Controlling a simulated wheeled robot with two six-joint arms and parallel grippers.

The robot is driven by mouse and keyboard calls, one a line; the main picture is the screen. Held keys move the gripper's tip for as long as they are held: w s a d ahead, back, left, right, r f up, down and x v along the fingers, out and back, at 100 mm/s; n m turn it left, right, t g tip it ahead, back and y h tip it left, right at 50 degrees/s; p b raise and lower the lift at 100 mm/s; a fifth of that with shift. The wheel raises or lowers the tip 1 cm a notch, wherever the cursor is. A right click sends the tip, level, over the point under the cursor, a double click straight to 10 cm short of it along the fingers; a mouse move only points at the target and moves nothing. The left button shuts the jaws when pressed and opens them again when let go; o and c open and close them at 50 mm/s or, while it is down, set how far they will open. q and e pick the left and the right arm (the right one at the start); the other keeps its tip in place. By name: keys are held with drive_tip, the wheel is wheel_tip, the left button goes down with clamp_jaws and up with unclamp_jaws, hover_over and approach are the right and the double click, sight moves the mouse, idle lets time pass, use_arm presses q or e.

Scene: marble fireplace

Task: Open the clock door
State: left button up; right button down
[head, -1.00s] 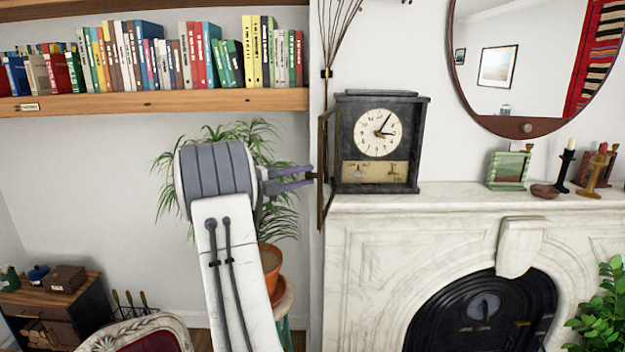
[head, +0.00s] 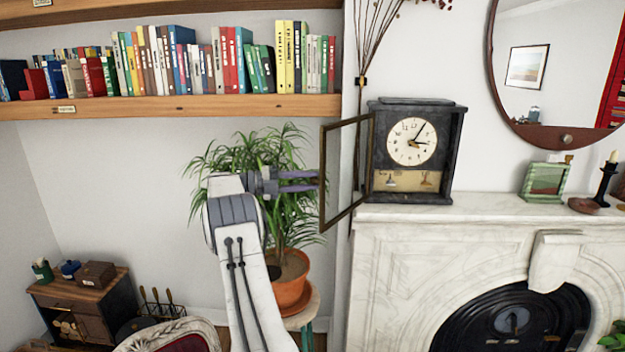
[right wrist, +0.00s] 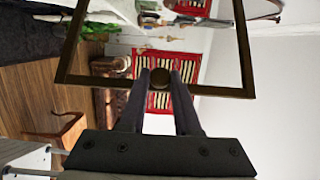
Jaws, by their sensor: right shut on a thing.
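The dark clock (head: 458,160) stands upright on the mantel, its round cream face and small lower panel uncovered. Its glazed door (head: 323,150), with a thin brown frame, stands swung out to the left of the clock. My right gripper (head: 316,181) is at the door's free edge. In the right wrist view, my right gripper (right wrist: 160,88) is shut on the door's small dark round knob (right wrist: 159,78), with a finger on either side. The door frame (right wrist: 215,91) and its glass fill the upper part of that view. My left gripper is not in view.
The marble mantel (head: 385,213) holds a green picture frame (head: 545,181) and a dark candlestick (head: 604,182) to the right. A potted plant (head: 291,290) stands behind my right arm. A bookshelf (head: 200,107) is above left. Dry stems rise behind the door.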

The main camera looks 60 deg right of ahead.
drive_tip(key=shift+f, duration=0.1)
idle(0.4)
drive_tip(key=c, duration=0.6)
unclamp_jaws()
drive_tip(key=shift+w+a+b, duration=0.25)
drive_tip(key=shift+w+b, duration=0.1)
drive_tip(key=shift+w, duration=0.2)
drive_tip(key=p+v, duration=0.8)
drive_tip(key=v, duration=0.1)
drive_tip(key=shift+w+a+p, duration=0.1)
drive_tip(key=shift+p, duration=0.2)
drive_tip(key=shift+c, duration=0.4)
